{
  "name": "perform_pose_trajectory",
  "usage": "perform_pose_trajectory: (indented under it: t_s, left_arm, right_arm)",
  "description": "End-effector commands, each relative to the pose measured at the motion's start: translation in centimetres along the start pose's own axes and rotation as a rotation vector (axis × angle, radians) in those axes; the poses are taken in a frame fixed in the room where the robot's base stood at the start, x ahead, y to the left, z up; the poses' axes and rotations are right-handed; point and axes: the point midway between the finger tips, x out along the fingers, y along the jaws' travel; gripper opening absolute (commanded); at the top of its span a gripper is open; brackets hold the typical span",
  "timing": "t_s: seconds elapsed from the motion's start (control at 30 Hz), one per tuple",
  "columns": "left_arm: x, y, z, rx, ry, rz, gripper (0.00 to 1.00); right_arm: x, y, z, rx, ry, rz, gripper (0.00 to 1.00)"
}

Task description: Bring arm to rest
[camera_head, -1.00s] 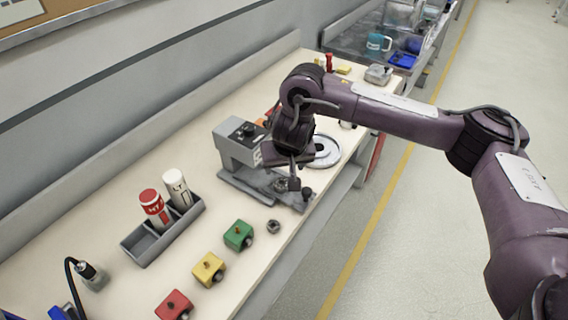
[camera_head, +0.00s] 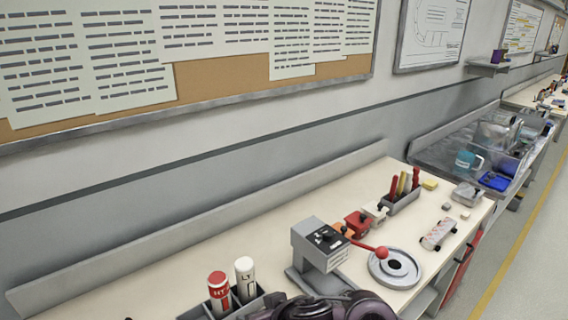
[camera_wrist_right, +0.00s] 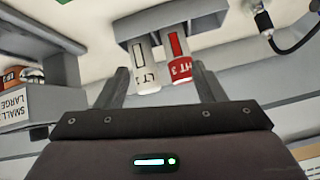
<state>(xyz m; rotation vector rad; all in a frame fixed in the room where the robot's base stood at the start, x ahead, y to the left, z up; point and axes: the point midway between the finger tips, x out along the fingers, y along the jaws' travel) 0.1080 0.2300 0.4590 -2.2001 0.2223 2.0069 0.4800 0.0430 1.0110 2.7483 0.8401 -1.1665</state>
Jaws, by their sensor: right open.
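My right gripper (camera_wrist_right: 160,70) is open in the right wrist view, its two fingers spread with nothing held between them. Beyond the fingers are a white bottle (camera_wrist_right: 146,68) marked LT and a red-and-white bottle (camera_wrist_right: 180,62) marked HT, appearing upside down. They stand in a grey holder (camera_wrist_right: 130,27). In the head view, dark purple parts of my arm (camera_head: 335,308) show at the bottom edge, in front of the bench; the gripper there is cut off or hidden. My left gripper is not in view.
The bench (camera_head: 150,285) runs along the wall. A grey press-like device (camera_head: 318,245) with a red-knobbed lever and a round grey plate (camera_head: 395,268) stand close to my arm. A tool holder (camera_head: 402,198) is farther back. The aisle floor (camera_head: 530,270) at right is clear.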

Motion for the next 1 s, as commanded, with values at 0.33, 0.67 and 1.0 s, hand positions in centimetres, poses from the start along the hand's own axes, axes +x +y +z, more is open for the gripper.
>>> perform_pose_trajectory:
  t_s: [0.33, 0.67, 1.0]
  left_arm:
    - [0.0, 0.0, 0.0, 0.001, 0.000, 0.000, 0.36]
    - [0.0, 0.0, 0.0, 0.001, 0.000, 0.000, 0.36]
    - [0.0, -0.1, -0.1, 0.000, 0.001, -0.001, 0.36]
  right_arm:
    - [-5.4, 5.2, 4.5, 0.097, -0.019, 0.193, 0.63]
    - [-10.8, 11.5, 14.1, 0.167, -0.278, 0.334, 0.63]
    - [-14.0, 14.1, 21.9, 0.203, -0.487, 0.364, 0.63]
